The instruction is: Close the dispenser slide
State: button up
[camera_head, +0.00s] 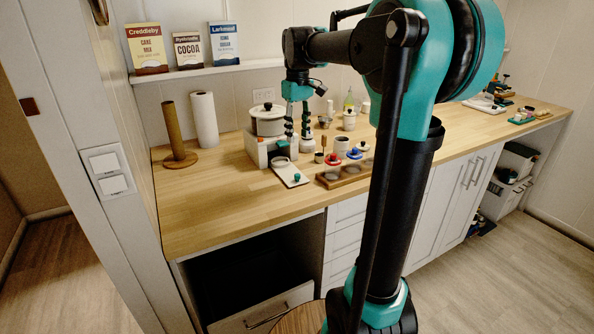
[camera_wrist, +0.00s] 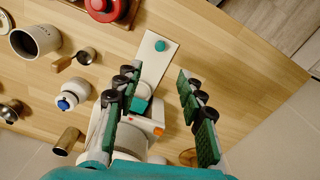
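The dispenser (camera_head: 262,148) is a white box on the counter at the back left. Its slide (camera_head: 289,171) is a flat white plate that sticks out toward the counter's front, with a teal knob (camera_head: 296,177) at the outer end. In the wrist view the slide (camera_wrist: 153,66) and its knob (camera_wrist: 160,45) lie beyond the fingertips, and part of the dispenser (camera_wrist: 135,124) shows between the fingers. My gripper (camera_head: 298,138) points down above the dispenser and slide.
A lidded pot (camera_head: 268,119) is behind, and a paper roll (camera_head: 204,119) stands left. In the wrist view a mug (camera_wrist: 35,41) and scoop (camera_wrist: 84,57) lie left.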

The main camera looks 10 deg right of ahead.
aim_at(298, 175)
notch_tip(298, 175, down, 14)
jog(key=shift+f, duration=0.15)
dwell(0.3)
grip_shut()
dwell(0.4)
